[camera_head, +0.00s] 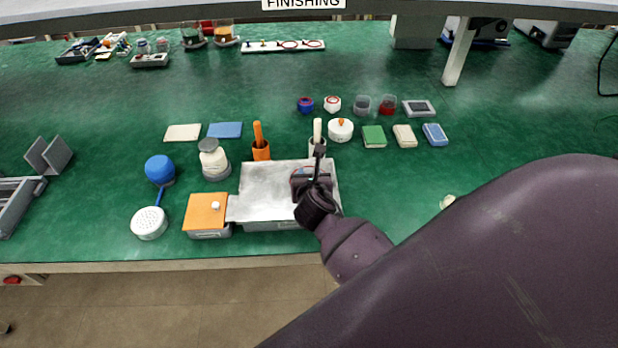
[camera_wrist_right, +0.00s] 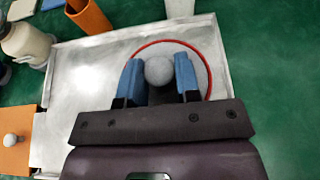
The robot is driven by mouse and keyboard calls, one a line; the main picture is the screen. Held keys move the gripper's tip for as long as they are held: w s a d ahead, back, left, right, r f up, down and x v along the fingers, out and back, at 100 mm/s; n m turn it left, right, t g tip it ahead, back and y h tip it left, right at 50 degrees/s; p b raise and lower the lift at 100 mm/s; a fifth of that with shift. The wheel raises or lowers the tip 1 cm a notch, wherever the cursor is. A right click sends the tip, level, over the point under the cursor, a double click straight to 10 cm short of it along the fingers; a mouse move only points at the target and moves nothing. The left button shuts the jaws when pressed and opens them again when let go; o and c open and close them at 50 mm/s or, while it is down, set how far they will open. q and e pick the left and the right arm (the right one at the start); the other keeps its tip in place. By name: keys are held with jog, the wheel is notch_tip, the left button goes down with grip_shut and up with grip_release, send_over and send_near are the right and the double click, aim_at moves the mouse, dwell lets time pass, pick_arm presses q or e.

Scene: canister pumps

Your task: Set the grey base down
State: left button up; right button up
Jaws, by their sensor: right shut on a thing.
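The grey base (camera_wrist_right: 178,49) is a round grey disc with a red ring around its rim and a pale grey knob (camera_wrist_right: 158,71) in the middle. My right gripper (camera_wrist_right: 159,82) has its blue-tipped fingers shut on this knob, one finger on each side. In the head view my right gripper (camera_head: 312,180) is over the right part of a shallow metal tray (camera_head: 262,185) and hides most of the base. I cannot tell whether the base touches the tray floor. My left gripper is not in view.
An orange-lidded box (camera_head: 203,212) adjoins the tray's left side. Orange (camera_head: 261,150) and white-handled (camera_head: 317,135) holders stand behind the tray. Green table (camera_head: 390,190) is free to the right.

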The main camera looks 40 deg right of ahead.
jog(key=shift+f, duration=0.15)
jog(key=shift+f, duration=0.15)
jog(key=o, duration=0.9)
jog(key=shift+o, duration=0.2)
